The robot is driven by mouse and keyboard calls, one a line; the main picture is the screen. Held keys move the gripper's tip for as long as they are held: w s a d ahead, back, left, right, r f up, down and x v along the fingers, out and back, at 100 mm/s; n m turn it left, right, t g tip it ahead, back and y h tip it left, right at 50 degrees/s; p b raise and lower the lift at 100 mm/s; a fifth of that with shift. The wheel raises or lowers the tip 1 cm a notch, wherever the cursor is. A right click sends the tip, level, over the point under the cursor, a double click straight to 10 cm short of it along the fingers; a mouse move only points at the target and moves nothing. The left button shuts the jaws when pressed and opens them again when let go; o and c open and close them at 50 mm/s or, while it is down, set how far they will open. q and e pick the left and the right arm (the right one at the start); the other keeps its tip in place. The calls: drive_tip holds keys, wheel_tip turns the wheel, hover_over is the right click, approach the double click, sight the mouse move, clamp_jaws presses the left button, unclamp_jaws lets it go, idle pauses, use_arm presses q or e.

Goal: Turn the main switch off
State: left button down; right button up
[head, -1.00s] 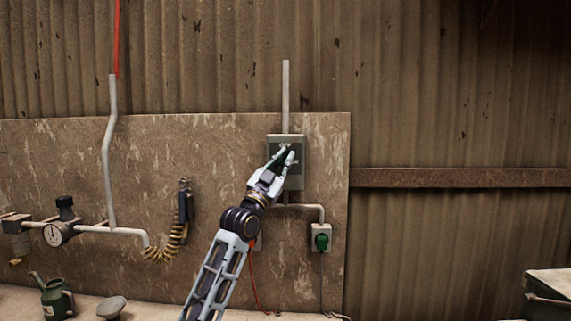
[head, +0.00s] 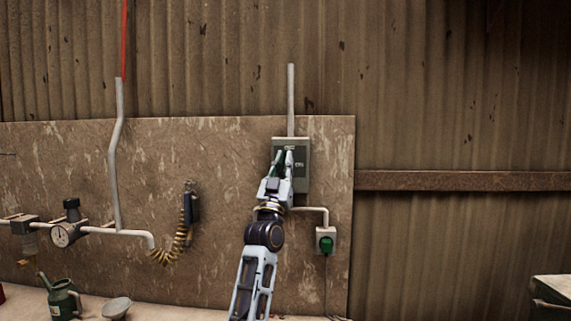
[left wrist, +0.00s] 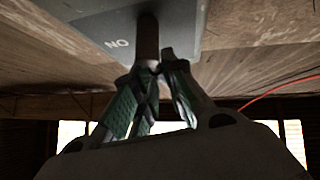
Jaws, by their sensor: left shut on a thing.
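The main switch is a grey box (head: 303,172) on the wall board, below a vertical pipe. My left gripper (head: 284,155) is in front of the box, its fingers pointing up at the box's upper part. In the left wrist view my left gripper (left wrist: 152,68) is shut on the brown switch handle (left wrist: 147,38), which stands out from the grey box face (left wrist: 182,22). The word ON shows upside down beside the handle. In the head view the fingers hide the handle. My right gripper is not in view.
A socket with a green plug (head: 326,244) is below right of the box. A coiled yellow hose (head: 182,238) hangs to the left, near a gauge (head: 63,234). A green can (head: 62,299) and a funnel (head: 116,307) stand on the bench.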

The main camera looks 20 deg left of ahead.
use_arm(q)
drive_tip(key=shift+n+y, duration=0.5)
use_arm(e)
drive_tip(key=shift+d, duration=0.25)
use_arm(q)
drive_tip(key=shift+a, duration=0.1)
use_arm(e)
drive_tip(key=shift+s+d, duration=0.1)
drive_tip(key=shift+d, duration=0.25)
use_arm(q)
drive_tip(key=c, duration=1.6)
unclamp_jaws()
drive_tip(key=shift+o, duration=0.7)
drive_tip(key=v, duration=1.2)
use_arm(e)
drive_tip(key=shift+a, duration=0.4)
